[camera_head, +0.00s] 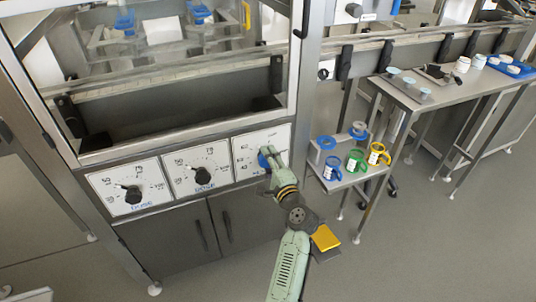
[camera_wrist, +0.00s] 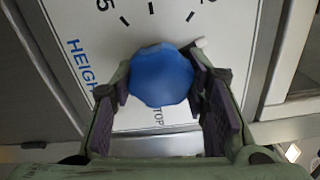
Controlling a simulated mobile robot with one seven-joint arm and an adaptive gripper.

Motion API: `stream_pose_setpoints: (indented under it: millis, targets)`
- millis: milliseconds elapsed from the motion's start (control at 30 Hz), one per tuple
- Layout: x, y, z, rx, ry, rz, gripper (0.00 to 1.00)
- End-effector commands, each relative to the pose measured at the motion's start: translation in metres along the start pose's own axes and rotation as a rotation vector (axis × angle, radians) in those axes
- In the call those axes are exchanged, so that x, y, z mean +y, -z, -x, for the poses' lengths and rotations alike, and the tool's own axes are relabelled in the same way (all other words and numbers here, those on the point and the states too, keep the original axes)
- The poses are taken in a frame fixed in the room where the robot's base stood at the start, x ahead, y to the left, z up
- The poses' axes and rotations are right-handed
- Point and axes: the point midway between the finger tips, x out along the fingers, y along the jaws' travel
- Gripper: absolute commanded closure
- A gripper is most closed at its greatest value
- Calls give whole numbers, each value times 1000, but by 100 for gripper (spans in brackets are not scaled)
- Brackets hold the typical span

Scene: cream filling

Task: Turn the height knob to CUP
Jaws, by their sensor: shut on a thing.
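The height knob is a blue, rounded knob (camera_wrist: 161,75) on a white dial panel (camera_head: 245,141). In the head view the knob (camera_head: 263,158) is partly hidden by my gripper (camera_head: 270,156). In the wrist view my gripper (camera_wrist: 159,88) has one finger on each side of the knob and is shut on it. A small white pointer sticks out at the knob's upper right in this view. Blue lettering beginning "HEIGH" runs beside the knob, and part of a label reading "TOP" shows below it. The CUP mark cannot be made out.
Two more dial panels with black knobs, one (camera_head: 132,194) at left and one (camera_head: 202,176) in the middle, stand beside this panel. A low shelf with blue, green (camera_head: 356,160) and yellow mugs (camera_head: 378,153) is at right. A metal table (camera_head: 445,98) stands farther right.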

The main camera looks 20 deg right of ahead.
Motion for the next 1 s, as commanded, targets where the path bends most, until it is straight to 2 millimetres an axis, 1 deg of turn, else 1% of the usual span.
stream_pose_setpoints:
  millis: [33, 600, 800, 1000]
  targets:
    - [-6, -1, -1, 0, 2, -45, 87]
    - [-2, -2, -1, -1, 3, -561, 87]
    - [-1, -2, -1, -3, 3, -686, 87]
    - [0, -2, -1, -3, 3, -764, 87]
